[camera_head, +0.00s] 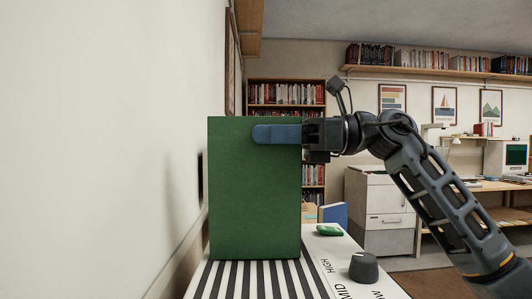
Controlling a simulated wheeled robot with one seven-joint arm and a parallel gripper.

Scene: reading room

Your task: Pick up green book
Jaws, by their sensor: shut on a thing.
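The green book (254,190) stands upright in the middle of the head view, its broad cover facing me. Its lower edge is at the striped surface; I cannot tell whether it touches or hangs just above. My gripper (277,134) reaches in from the right and is shut on the book near its top right corner. One blue finger lies across the front cover; the other finger is hidden behind the book.
The book is over a white surface with black stripes (262,280), a dark knob (364,267) and lettering. A small green object (329,230) and a blue book (333,214) are behind. A pale wall (100,150) runs close on the left. A drawer cabinet (380,210) stands behind my arm.

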